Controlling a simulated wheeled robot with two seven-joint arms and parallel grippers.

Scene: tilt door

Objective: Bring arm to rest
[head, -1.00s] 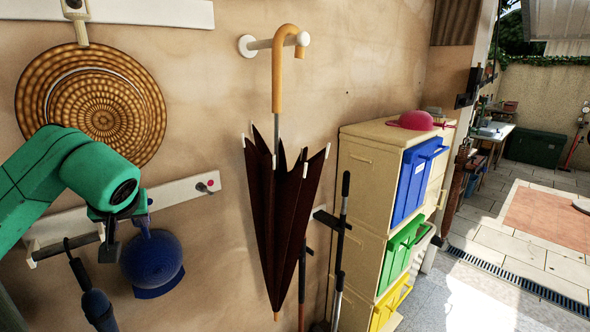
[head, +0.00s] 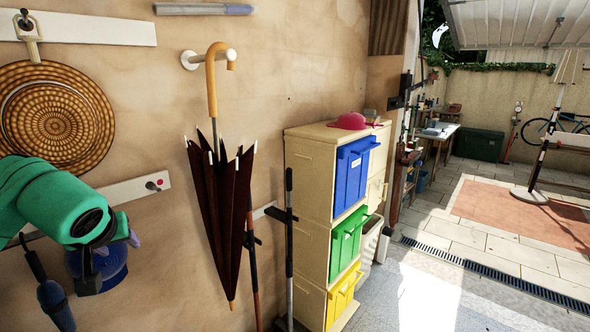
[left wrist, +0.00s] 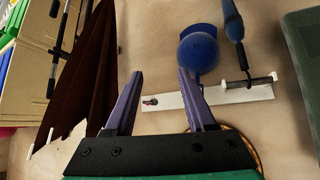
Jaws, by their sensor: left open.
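My left arm comes in from the left in the head view, with a green wrist. Its gripper (head: 110,257) is in front of the wall, near the blue cap (head: 104,268), which it partly covers. In the left wrist view the two purple fingers (left wrist: 160,73) are spread apart with nothing between them. The blue cap (left wrist: 198,52) hangs beyond the fingertips, and I see no contact. A pale slatted panel (head: 520,22), apparently the tilt door, is raised overhead at the top right. My right gripper is in neither view.
A closed umbrella (head: 222,190) hangs from a wall peg right of my gripper. A straw hat (head: 58,115) hangs at the left. A cabinet (head: 308,170) with coloured bins stands farther right. The paved yard (head: 490,240) beyond is largely open, with a stand (head: 543,150) on it.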

